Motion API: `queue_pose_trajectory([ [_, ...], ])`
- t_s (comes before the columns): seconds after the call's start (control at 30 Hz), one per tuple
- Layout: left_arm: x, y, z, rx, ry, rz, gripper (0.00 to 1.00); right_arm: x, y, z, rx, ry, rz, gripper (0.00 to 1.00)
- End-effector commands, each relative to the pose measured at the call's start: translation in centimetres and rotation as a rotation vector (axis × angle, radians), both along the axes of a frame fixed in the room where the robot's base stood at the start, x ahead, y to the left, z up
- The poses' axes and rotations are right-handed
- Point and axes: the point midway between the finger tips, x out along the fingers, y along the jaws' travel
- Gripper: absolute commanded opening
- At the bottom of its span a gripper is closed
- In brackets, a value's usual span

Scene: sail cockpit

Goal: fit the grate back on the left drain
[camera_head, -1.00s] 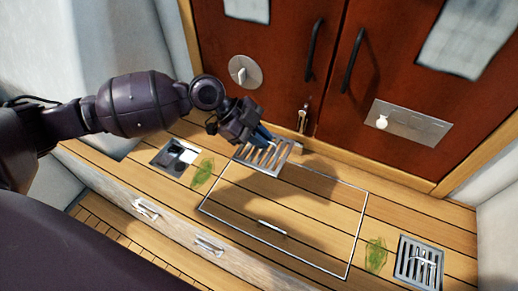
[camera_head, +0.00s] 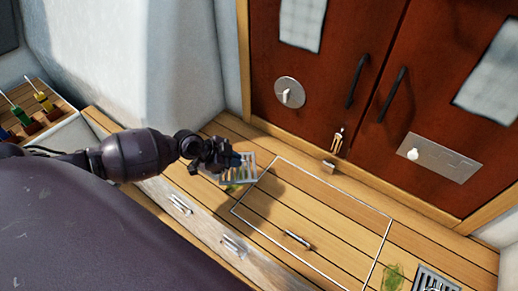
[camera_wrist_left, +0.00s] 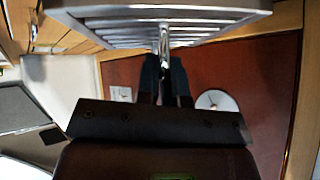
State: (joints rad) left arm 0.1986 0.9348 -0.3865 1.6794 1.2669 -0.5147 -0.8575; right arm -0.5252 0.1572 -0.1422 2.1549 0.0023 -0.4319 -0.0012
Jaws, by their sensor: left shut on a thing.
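My left gripper (camera_head: 234,160) is shut on the metal slatted grate (camera_head: 242,174). It holds the grate over the left end of the wooden deck. In the left wrist view the grate (camera_wrist_left: 165,14) fills the top, and the fingers (camera_wrist_left: 164,75) close on a metal piece below its slats. The left drain does not show; my left gripper and the grate cover that part of the deck. A green leaf (camera_head: 235,187) shows partly beneath the grate. The gap between grate and deck is hard to judge. My right gripper is not in view.
A second drain with its grate (camera_head: 437,280) is at the lower right, beside another leaf (camera_head: 393,277). A framed hatch with a handle (camera_head: 297,240) lies mid-deck. Red-brown doors (camera_head: 320,95) stand behind. A box of colourful-handled tools (camera_head: 35,112) is at far left.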

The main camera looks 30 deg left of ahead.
Motion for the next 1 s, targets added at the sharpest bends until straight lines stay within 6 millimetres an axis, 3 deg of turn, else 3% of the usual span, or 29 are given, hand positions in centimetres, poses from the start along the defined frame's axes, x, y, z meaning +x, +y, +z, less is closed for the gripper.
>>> queue_pose_trajectory([
  [0.03,0.0,1.6,-0.1,0.003,-0.007,0.067,0.00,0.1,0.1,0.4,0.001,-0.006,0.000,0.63],
  [0.13,-0.1,3.8,-0.7,0.003,-0.007,0.174,0.00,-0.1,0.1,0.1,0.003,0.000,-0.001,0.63],
  [0.6,1.2,11.1,-1.0,-0.001,-0.006,0.573,0.00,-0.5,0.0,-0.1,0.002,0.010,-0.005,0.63],
  [0.8,2.0,12.8,-0.6,-0.001,-0.005,0.715,0.00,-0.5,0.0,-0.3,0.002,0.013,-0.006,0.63],
  [1.0,2.3,12.8,-0.3,-0.003,-0.003,0.811,0.00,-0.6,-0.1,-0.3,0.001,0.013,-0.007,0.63],
])
